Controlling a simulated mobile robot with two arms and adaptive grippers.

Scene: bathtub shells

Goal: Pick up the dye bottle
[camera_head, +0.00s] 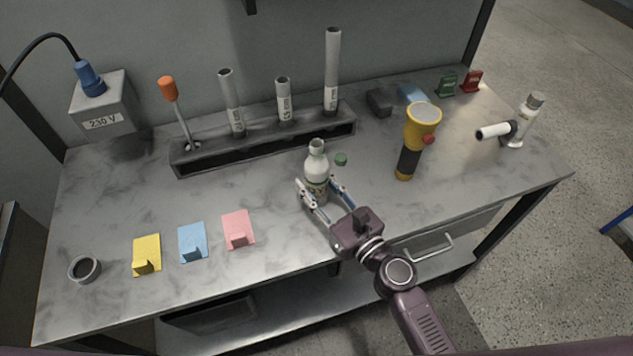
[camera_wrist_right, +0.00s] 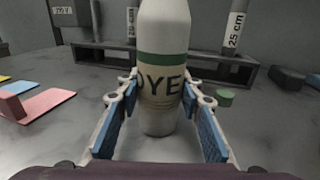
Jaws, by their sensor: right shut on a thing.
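The dye bottle (camera_head: 317,168) is white with an open neck and a green-banded label. It stands upright on the grey workbench. My right gripper (camera_head: 325,190) has its fingers around the lower part of the bottle. In the right wrist view the bottle (camera_wrist_right: 163,60) shows the letters "DYE" between the blue-padded fingers of the gripper (camera_wrist_right: 160,112). Its base appears to be on the bench top. My left gripper is not in view.
A small green cap (camera_head: 341,159) lies just right of the bottle. A rack (camera_head: 265,140) with several tubes stands behind. A yellow flashlight (camera_head: 418,135) is to the right. Yellow, blue and pink pieces (camera_head: 238,230) lie at left. The bench front is clear.

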